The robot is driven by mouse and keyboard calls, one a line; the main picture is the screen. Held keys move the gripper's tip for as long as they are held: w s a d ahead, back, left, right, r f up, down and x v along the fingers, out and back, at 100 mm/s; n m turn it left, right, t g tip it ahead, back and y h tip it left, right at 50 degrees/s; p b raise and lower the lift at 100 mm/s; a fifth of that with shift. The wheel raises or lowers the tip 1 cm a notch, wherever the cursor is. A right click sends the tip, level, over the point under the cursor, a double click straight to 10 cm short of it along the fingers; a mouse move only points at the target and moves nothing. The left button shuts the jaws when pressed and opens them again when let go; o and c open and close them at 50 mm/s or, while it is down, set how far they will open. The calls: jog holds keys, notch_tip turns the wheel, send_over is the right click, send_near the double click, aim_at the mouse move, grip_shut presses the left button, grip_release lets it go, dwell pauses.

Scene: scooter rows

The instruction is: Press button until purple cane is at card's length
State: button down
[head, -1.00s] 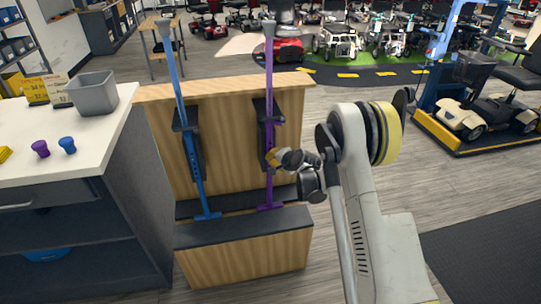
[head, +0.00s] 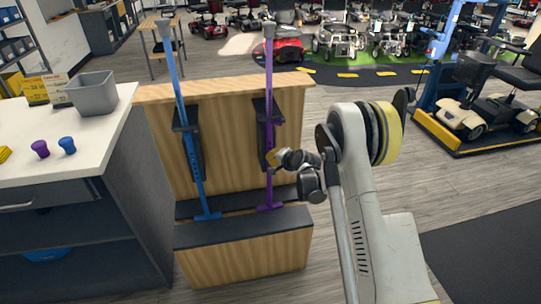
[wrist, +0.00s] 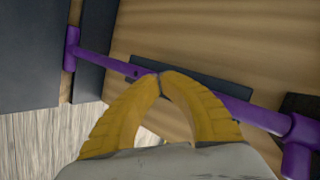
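The purple cane (head: 268,110) stands upright at the right of the wooden stand, in a dark holder (head: 260,125). Its grey-topped handle is at the top. In the wrist view the purple shaft (wrist: 110,62) runs across the picture. A small dark spot shows on it left of my fingertips. My gripper (head: 272,158) is at the lower shaft; its yellow fingers (wrist: 160,76) are shut with tips together, touching or very near the shaft. The tips hide that part of it.
A blue cane (head: 180,90) stands left of the purple one on the wooden stand (head: 228,140). The counter (head: 100,125) at left holds a grey bin (head: 92,93) and purple and blue knobs.

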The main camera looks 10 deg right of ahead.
jog(key=shift+s, duration=0.75)
jog(key=s, duration=0.5)
jog(key=shift+d, duration=0.1)
dwell(2.1)
jog(key=s, duration=0.1)
jog(key=s+f, duration=0.2)
jog(key=s, duration=0.1)
jog(key=shift+f, duration=0.25)
jog(key=shift+w, duration=0.1)
jog(key=w, duration=0.8)
jog(key=shift+w, duration=0.4)
